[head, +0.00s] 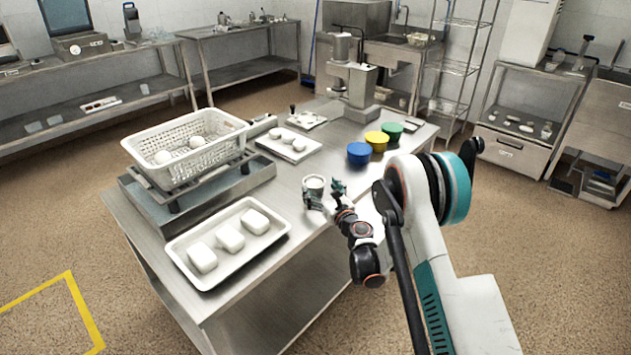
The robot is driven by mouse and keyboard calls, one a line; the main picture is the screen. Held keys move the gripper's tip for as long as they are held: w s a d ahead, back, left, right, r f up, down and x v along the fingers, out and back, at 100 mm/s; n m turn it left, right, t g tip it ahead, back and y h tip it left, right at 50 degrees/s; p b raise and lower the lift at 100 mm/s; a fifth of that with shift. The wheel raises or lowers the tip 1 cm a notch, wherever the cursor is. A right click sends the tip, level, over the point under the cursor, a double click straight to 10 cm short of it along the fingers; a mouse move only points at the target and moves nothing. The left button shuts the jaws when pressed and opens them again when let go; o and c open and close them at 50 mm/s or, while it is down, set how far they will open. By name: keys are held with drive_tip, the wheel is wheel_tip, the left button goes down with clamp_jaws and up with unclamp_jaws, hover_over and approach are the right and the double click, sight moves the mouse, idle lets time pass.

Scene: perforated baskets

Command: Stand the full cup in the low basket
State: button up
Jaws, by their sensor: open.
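A small whitish cup (314,183) stands upright on the steel table (330,160), near its right-hand edge. Its contents are too small to make out. My gripper (325,194) is open right at the cup, with one finger in front of it and the other to its right. I cannot tell whether the fingers touch it. A white perforated basket (212,161) sits on a grey scale-like stand at the left of the table. It holds rounded white pieces.
A white tray (188,266) with white blocks lies in front of the basket. A smaller tray (272,147) of white pieces lies behind the cup. Blue (359,153), yellow (377,139) and green (391,131) tubs stand at the right. Bare tabletop lies between cup and basket.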

drive_tip(key=p+v, duration=0.1)
drive_tip(key=v, duration=0.4)
drive_tip(key=shift+s+d+r, duration=0.1)
drive_tip(key=shift+s+d+f+b, duration=0.25)
drive_tip(key=shift+s+b, duration=0.15)
drive_tip(key=shift+b, duration=0.7)
drive_tip(key=shift+s+d+r+b, duration=0.15)
drive_tip(key=shift+s+d+b, duration=0.1)
drive_tip(key=shift+s+b, duration=0.3)
